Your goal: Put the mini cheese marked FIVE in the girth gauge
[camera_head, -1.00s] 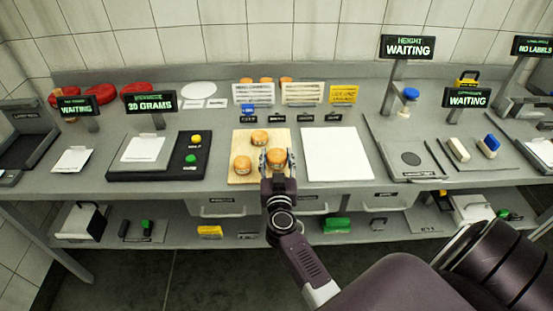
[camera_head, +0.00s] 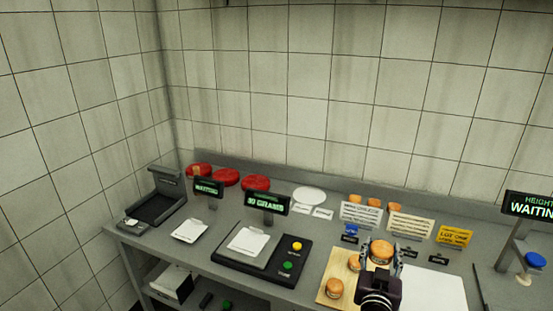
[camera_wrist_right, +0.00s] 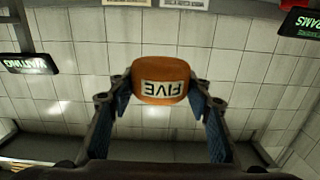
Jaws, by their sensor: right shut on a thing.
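The mini cheese marked FIVE (camera_head: 381,249) is an orange-brown round with a pale label. It is held up in my right gripper (camera_head: 382,256), between its two fingers, above the right part of the wooden board (camera_head: 323,297). In the right wrist view the cheese (camera_wrist_right: 163,82) sits between the blue-padded fingers (camera_wrist_right: 162,108), and its FIVE label reads upside down. I cannot pick out the girth gauge in the current head view. A WAITING sign (camera_head: 208,188) stands at the left, its small heading unreadable. My left gripper is not in view.
Two other mini cheeses, one nearer (camera_head: 333,287) and one farther (camera_head: 354,262), stand on the board. A scale (camera_head: 250,241) reads 30 GRAMS. Sign cards (camera_head: 410,226) stand behind the board. A white sheet (camera_head: 430,288) lies right of it. A HEIGHT post (camera_head: 518,240) stands far right.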

